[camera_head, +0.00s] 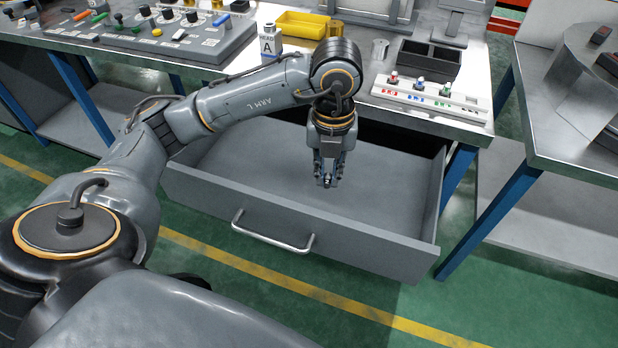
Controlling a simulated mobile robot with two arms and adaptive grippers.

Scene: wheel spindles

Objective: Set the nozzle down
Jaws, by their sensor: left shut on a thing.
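My left gripper (327,182) points straight down over the open grey drawer (290,228). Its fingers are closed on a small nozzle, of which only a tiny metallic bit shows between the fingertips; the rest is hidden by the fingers. The fingertips are over the drawer's inside, near the front panel. I cannot tell whether the nozzle touches the drawer floor. My right gripper is not in view.
The drawer is pulled out under a metal workbench and looks empty. Another table (560,140) stands at right.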

